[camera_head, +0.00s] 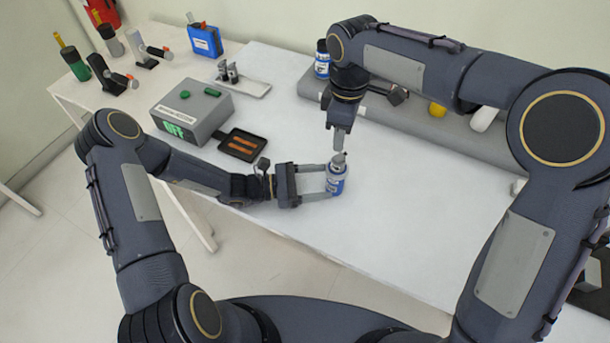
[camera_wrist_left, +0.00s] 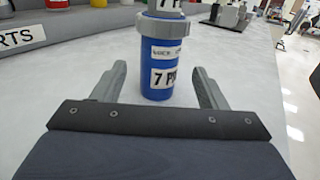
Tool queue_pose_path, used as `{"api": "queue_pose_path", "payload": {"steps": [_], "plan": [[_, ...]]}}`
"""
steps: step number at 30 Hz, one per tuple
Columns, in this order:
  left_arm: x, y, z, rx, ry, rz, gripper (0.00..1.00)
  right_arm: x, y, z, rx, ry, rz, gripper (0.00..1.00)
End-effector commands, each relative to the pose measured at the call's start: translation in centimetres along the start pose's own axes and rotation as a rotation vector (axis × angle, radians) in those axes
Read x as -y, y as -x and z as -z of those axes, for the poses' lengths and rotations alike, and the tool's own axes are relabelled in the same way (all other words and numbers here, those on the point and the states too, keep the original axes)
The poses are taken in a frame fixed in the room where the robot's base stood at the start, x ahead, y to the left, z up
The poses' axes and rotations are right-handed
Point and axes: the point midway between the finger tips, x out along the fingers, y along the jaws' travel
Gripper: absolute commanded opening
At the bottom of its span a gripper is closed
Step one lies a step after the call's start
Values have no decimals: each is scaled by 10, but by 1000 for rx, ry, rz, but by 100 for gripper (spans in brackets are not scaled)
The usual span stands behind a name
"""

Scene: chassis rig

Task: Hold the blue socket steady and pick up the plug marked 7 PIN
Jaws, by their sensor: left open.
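A grey box (camera_head: 192,115) reading OFF and a black tray (camera_head: 264,145) with brown strips lie left. A grey rack (camera_head: 430,139) behind holds a blue-and-white container (camera_head: 322,60) and yellow and white items. A white tray (camera_head: 253,88) holds metal pieces. The front table is clear.

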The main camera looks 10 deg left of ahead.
Motion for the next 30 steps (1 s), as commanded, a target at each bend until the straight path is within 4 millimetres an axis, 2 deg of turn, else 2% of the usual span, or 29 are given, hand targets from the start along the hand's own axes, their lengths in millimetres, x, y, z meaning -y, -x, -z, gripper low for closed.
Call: {"api": "queue_pose_path", "payload": {"steps": [3,9,20,30], "plan": [[0,-20,0,1,1,2,67,0,0,0,0,-1,0,36],[0,-39,-1,1,0,1,67,0,0,0,0,-1,0,36],[0,-42,-1,1,0,-1,67,0,0,0,0,-1,0,36],[0,-42,-1,1,0,-1,22,0,0,0,0,-1,0,36]]}}
